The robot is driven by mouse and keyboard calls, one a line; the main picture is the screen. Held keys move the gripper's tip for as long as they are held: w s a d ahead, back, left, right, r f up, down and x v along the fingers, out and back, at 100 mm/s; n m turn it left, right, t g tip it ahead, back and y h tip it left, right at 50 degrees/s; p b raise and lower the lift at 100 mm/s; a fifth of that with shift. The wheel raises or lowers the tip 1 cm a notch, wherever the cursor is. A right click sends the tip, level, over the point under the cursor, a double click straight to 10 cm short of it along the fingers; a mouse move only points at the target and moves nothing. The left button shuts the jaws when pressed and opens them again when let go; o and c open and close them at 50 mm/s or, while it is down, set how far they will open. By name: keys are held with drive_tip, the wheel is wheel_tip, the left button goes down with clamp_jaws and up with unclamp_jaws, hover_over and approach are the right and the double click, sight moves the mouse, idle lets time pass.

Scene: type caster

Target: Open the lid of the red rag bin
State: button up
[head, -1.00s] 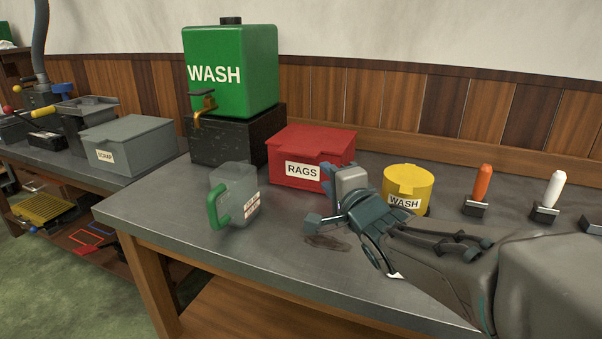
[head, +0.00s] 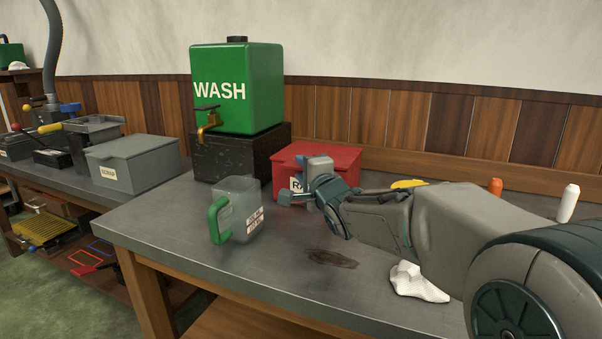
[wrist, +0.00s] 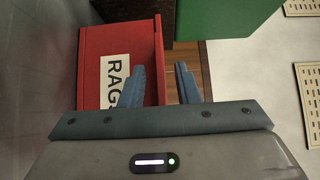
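The red rag bin (head: 340,158) stands on the grey bench beside the black block, with its lid down. In the wrist view the bin (wrist: 92,60) appears turned sideways, its RAGS label (wrist: 115,78) partly behind one finger. My gripper (head: 302,180) is in front of the bin and hides part of its front. In the wrist view the gripper (wrist: 158,86) is open and empty. One finger overlaps the bin's front face and the other is past the lid's edge (wrist: 159,60). I cannot tell whether either finger touches the bin.
A green WASH tank (head: 237,90) sits on a black block (head: 235,152) left of the bin. A clear jug with a green handle (head: 238,210) stands at the front left. A white rag (head: 418,282) lies below my arm. My arm mostly hides a yellow container (head: 408,184).

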drive_tip(key=shift+w+a, duration=0.25)
drive_tip(key=shift+w, duration=0.35)
clamp_jaws()
drive_tip(key=shift+r, duration=0.2)
